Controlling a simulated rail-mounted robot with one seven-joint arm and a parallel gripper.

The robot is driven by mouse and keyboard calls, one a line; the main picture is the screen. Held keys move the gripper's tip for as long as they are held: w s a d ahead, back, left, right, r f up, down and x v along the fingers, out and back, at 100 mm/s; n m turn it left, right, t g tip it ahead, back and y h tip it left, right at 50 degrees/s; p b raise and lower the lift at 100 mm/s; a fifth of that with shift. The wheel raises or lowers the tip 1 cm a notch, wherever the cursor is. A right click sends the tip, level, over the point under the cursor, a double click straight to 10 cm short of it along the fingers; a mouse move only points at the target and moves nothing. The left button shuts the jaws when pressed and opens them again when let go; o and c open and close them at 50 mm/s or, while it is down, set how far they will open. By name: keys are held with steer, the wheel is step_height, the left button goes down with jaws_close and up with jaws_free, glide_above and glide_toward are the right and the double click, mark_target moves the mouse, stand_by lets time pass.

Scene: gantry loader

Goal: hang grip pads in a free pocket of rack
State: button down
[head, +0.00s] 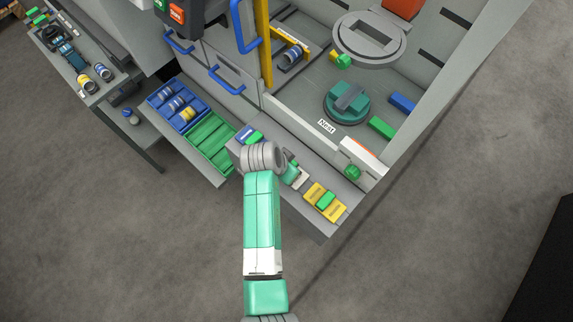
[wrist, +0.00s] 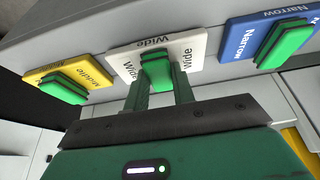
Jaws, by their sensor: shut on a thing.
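The rack along the front ledge shows three labelled plates in the wrist view: a yellow Middle plate (wrist: 38,75), a white Wide plate (wrist: 190,42) and a blue Narrow plate (wrist: 238,42). Each has a green block at it. My gripper (wrist: 159,78) is shut on the green grip pads (wrist: 157,68) at the white plate. I cannot tell whether these pads are seated in that pocket or just in front of it. Green pads (wrist: 64,84) sit on the yellow plate and more green pads (wrist: 284,42) on the blue one. In the head view my gripper (head: 291,170) is partly hidden behind my wrist.
A blue bin (head: 158,98) with several round parts and a green bin (head: 208,145) stand left of the rack. Behind it is the machine bay with a teal round fixture (head: 346,103), loose coloured blocks and a green knob (head: 352,172). The floor in front is clear.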

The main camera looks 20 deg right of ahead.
steer(key=c, duration=1.1)
jaws_free()
steer(key=p+v, duration=0.1)
steer(key=v, duration=0.6)
steer(key=shift+a+r, duration=0.2)
steer(key=shift+r, duration=0.15)
